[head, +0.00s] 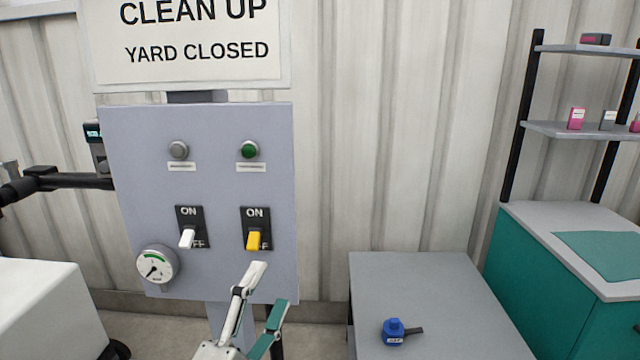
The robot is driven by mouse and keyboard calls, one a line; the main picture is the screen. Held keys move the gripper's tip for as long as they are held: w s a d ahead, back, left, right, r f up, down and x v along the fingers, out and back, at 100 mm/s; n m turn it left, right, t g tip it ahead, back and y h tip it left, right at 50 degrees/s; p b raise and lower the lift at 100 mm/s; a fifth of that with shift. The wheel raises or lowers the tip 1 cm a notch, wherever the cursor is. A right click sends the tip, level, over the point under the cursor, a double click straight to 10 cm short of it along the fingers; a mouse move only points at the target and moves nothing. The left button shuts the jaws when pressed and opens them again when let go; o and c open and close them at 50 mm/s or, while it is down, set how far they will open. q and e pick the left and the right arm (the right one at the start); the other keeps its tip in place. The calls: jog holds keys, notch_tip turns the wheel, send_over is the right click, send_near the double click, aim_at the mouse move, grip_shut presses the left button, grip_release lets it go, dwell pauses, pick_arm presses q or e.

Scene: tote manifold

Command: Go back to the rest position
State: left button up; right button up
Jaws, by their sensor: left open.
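My left gripper (271,285) is in the lower middle of the head view, in front of the panel's lower edge. Its pale finger and its teal finger are spread apart with nothing between them. The fingertips are just below the yellow switch lever (253,240) with a small gap in the picture. A white switch lever (187,238) is to the left on the same grey panel (215,125). Both levers point down, over their OFF labels, with ON readable above. My right gripper is not in view.
The panel has a grey lamp (179,150), a green lamp (250,150) and a gauge (157,264). A teal cabinet (545,280) and shelves (570,130) stand farther right. A white body (45,305) is at lower left.

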pick_arm(q)
jog(key=s+a+f+n+g+y, duration=0.2)
jog(key=a+f+n+g+y, duration=0.15)
jog(key=a+f, duration=0.45)
jog(key=s+a+f+n+g+y, duration=0.2)
jog(key=a+f+n+y, duration=0.3)
jog(key=a+f, duration=0.4)
jog(key=s+a+f+n+g+y, duration=0.1)
jog(key=s+a+f+n+g, duration=0.1)
jog(key=s+a+f+g, duration=0.45)
jog(key=s+a+f+n+g+y, duration=0.15)
jog(key=s+a+f, duration=0.35)
jog(key=s, duration=0.5)
jog(key=d+f+n+t+h+p, duration=0.1)
jog(key=d+f+t+h, duration=0.1)
jog(key=d+f, duration=0.4)
jog(key=w+d+f+n+t+h+p, duration=0.1)
jog(key=d+f+h, duration=0.4)
jog(key=d, duration=0.6)
jog(key=shift+w+f+n+t, duration=0.3)
jog(key=shift+f+n+t, duration=0.05)
jog(key=shift+n+t, duration=0.15)
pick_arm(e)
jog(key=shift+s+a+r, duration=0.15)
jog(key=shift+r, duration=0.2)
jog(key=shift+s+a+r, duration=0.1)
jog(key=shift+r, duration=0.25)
